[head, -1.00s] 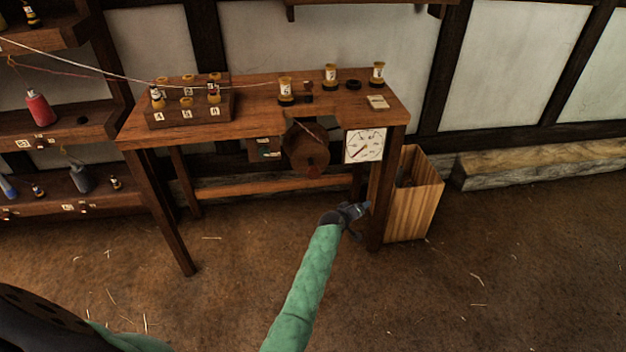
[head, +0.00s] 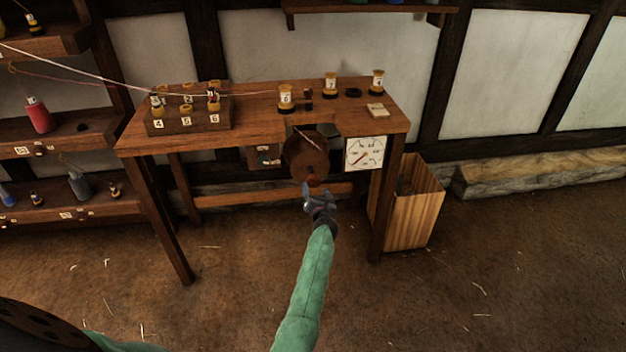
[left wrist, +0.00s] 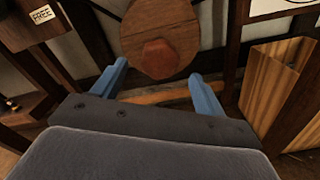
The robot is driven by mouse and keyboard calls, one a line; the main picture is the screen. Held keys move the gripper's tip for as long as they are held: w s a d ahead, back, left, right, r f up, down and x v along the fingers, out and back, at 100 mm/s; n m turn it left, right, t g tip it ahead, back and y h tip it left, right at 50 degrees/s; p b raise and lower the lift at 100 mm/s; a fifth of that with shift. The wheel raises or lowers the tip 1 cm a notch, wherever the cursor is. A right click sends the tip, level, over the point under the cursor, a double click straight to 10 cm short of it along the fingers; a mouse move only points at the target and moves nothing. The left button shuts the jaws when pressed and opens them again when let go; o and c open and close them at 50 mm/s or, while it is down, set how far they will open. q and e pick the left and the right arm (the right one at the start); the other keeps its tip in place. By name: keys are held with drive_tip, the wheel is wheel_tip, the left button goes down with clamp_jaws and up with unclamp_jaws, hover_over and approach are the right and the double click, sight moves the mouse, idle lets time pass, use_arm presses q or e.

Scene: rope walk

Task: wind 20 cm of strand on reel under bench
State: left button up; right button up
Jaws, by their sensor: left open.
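The reel (head: 301,157) is a brown wooden disc hanging under the front of the bench (head: 250,112). A reddish knob (head: 312,181) sits low on its face; in the left wrist view the knob (left wrist: 160,58) looks faceted. My left gripper (head: 314,192) is just below the knob in the head view. In the left wrist view its blue fingers (left wrist: 158,72) are apart, one either side of the knob and a little below it, with nothing held. A pale strand (head: 90,66) runs from the upper left to the bench top. My right gripper is out of view.
A white dial (head: 364,153) hangs right of the reel. A bench leg and a wooden bin (head: 415,215) stand to the right. Numbered spools (head: 286,98) and a spool rack (head: 187,122) are on the bench. Shelves (head: 40,145) fill the left side.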

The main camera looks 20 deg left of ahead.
sight(313, 178)
use_arm(q)
drive_tip(key=shift+x, duration=3.85)
drive_tip(key=c, duration=1)
